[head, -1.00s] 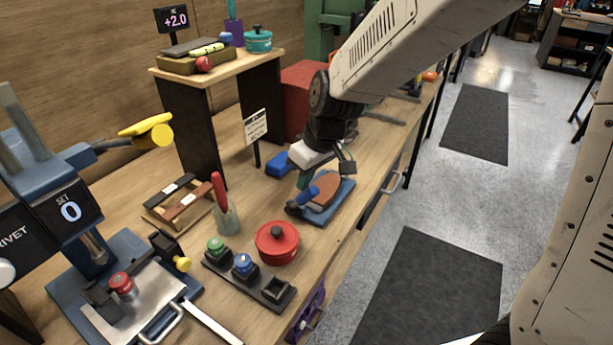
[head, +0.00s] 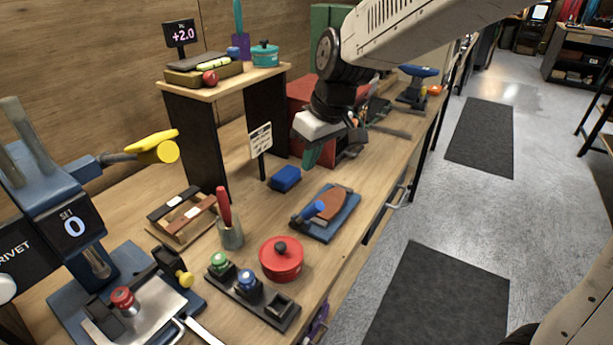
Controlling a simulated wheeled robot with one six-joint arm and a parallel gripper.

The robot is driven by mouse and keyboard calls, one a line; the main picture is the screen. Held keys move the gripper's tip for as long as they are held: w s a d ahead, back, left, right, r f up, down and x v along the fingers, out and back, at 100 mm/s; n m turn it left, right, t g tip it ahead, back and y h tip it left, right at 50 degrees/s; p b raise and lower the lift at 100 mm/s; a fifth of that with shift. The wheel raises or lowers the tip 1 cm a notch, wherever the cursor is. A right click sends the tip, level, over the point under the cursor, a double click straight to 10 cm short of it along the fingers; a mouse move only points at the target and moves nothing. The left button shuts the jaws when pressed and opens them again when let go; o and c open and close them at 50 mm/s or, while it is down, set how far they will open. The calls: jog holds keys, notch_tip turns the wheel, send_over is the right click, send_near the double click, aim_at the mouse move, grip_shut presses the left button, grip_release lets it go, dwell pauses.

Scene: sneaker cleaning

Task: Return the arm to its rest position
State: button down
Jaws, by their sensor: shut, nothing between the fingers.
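My gripper (head: 312,155) hangs from my raised arm over the back part of the workbench, in the upper middle of the head view. It is shut and empty, with green fingertips pointing down. It is apart from the things on the bench. Below it and to the right, a brown sole-like piece (head: 330,204) and a blue-handled tool (head: 312,211) lie on a blue tray (head: 344,222). A blue block (head: 286,178) lies on the bench below and left of the gripper.
A small sign (head: 260,140) and a raised shelf (head: 232,84) stand left of my gripper. A red box (head: 301,92) is behind it. A red pot (head: 281,262), a cup with a red-handled tool (head: 230,236) and a press (head: 65,215) are nearer.

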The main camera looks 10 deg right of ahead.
jog(key=s+d+r+m+h, duration=0.1)
jog(key=s+d+m, duration=0.1)
jog(key=s+d, duration=0.3)
jog(key=s+d+r+m, duration=0.1)
jog(key=s+d+m, duration=0.2)
jog(key=s, duration=0.9)
jog(key=s+d+r+m+h, duration=0.1)
jog(key=s+d+m, duration=0.1)
jog(key=s+d, duration=0.5)
jog(key=shift+s+d+r+h, duration=0.3)
jog(key=shift+s+d, duration=0.1)
jog(key=shift+s, duration=0.4)
